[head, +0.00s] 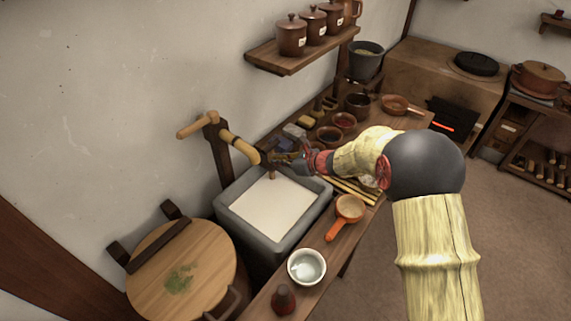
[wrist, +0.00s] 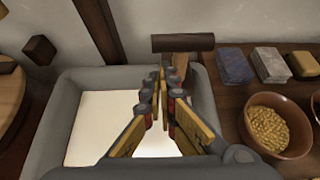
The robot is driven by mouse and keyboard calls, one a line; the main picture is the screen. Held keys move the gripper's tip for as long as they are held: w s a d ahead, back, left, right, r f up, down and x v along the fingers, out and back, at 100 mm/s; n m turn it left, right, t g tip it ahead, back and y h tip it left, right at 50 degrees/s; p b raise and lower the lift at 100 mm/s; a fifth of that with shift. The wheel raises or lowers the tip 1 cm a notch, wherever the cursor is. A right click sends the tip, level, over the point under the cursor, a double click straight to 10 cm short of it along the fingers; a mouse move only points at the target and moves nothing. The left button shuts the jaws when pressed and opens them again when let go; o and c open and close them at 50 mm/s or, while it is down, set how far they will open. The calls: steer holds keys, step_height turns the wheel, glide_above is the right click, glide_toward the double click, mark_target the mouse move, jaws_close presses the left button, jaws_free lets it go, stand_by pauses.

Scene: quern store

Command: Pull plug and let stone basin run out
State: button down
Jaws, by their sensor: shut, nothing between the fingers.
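The grey stone basin (head: 228,222) stands against the wall, with a flat pale surface (head: 268,210) filling it to near the rim. It also shows in the wrist view (wrist: 52,125). A dark wooden crosspiece (wrist: 183,42) like a plug handle stands at the basin's far side in the wrist view; the fingers partly hide what is below it. In the head view a thin brown stem (head: 271,174) rises from the pale surface. My gripper (head: 275,158) is shut and empty over the basin; its fingertips (wrist: 173,70) appear just below the crosspiece. I cannot tell whether they touch it.
A bamboo spout (head: 240,146) on a wooden post juts over the basin. A round wooden lid (head: 190,268) lies at left. The bench holds a white bowl (head: 306,267), an orange-handled pan (head: 346,212), a dark cone (head: 284,299) and several bowls. A shelf (head: 290,58) hangs above.

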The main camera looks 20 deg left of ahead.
mark_target(267, 151)
steer(key=shift+b+x, duration=0.3)
steer(key=shift+x, duration=1.05)
steer(key=shift+r, duration=0.1)
step_height(267, 151, up, 5)
steer(key=p, duration=0.3)
steer(key=shift+w+f, duration=0.1)
steer(key=shift+f, duration=0.15)
